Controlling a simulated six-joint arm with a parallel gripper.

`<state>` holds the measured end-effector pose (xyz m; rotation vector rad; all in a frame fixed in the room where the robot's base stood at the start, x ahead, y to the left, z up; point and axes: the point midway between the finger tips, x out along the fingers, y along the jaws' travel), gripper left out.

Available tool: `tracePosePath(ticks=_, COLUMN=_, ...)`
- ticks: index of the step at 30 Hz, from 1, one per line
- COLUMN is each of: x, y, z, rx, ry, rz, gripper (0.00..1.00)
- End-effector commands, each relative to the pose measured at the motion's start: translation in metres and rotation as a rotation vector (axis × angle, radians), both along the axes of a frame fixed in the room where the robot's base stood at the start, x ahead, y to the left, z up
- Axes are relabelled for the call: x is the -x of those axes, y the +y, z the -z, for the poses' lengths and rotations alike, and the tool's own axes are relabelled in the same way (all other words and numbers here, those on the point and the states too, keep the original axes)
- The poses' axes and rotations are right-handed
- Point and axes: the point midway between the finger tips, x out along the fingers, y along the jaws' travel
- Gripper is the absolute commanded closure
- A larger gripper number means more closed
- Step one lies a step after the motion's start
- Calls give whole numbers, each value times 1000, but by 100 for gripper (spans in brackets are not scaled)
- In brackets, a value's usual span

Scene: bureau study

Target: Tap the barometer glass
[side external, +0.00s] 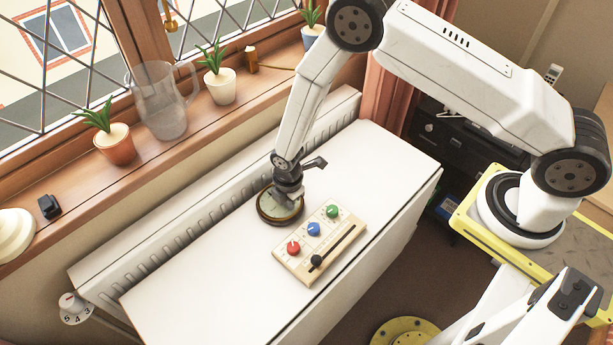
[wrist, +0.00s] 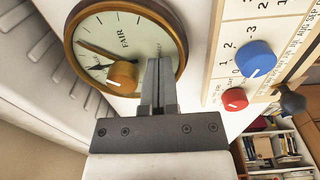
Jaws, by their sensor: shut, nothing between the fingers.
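The barometer (side external: 281,206) is a round dial with a brown rim, lying face up on the white top in the side external view. In the wrist view the barometer (wrist: 105,28) shows a pale face with the word FAIR, dark and brass hands and an orange-brown centre knob (wrist: 123,75). My gripper (side external: 293,197) is shut and empty, pointing down over the barometer. In the wrist view the shut fingers of my gripper (wrist: 159,65) overlap the edge of the dial nearest the panel. I cannot tell whether the fingertips touch the glass.
A cream panel (side external: 291,265) with red, blue and green knobs and a black slider lies just right of the barometer. A radiator (side external: 176,234) runs along the window side. A glass jug (side external: 165,110) and potted plants stand on the sill. The white top (side external: 185,290) is clear at the near left.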

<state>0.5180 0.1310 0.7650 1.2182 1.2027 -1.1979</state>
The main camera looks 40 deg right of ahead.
Motion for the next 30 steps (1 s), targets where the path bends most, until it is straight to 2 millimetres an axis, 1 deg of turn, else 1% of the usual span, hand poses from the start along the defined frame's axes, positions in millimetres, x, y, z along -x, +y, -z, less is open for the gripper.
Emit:
tracePosePath(ticks=1, x=4, y=-1, z=-3, rx=4, ry=11, rz=0, gripper=100)
tracePosePath(ticks=10, x=-1, y=0, z=-41, rx=0, ry=0, rz=0, gripper=100)
tracePosePath(ticks=24, x=-2, y=0, z=-103, rx=0, ry=-2, rz=0, gripper=100)
tracePosePath(ticks=30, x=-1, y=0, z=-125, rx=0, ry=0, rz=0, gripper=100)
